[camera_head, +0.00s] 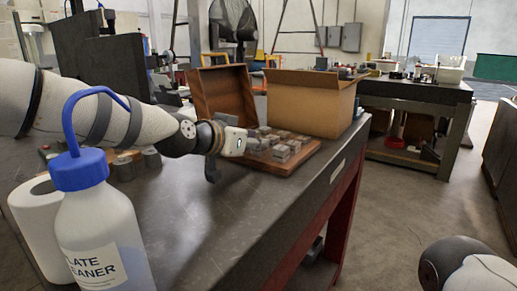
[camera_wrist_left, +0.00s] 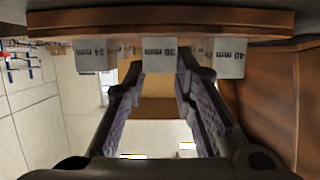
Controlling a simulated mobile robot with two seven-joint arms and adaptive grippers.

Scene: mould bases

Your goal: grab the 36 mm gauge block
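The 36 mm gauge block (camera_wrist_left: 159,58) is a grey block with its label facing the left wrist camera. It sits in the middle of a row on a wooden tray (camera_wrist_left: 250,22), which appears upside down at the top of that view. My left gripper (camera_wrist_left: 160,78) is open, its two fingers on either side of the 36 mm block's line. I cannot tell whether the fingertips touch it. In the head view the left gripper (camera_head: 238,143) is at the near left edge of the tray (camera_head: 287,166). My right gripper is out of view; only part of that arm shows.
The 34 mm block (camera_wrist_left: 95,57) and 40 mm block (camera_wrist_left: 229,58) flank it closely. A wooden lid (camera_head: 222,92) and a cardboard box (camera_head: 310,103) stand behind the tray. A cleaner bottle (camera_head: 103,235) and paper roll (camera_head: 38,225) stand near left. The dark tabletop (camera_head: 215,215) in front is clear.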

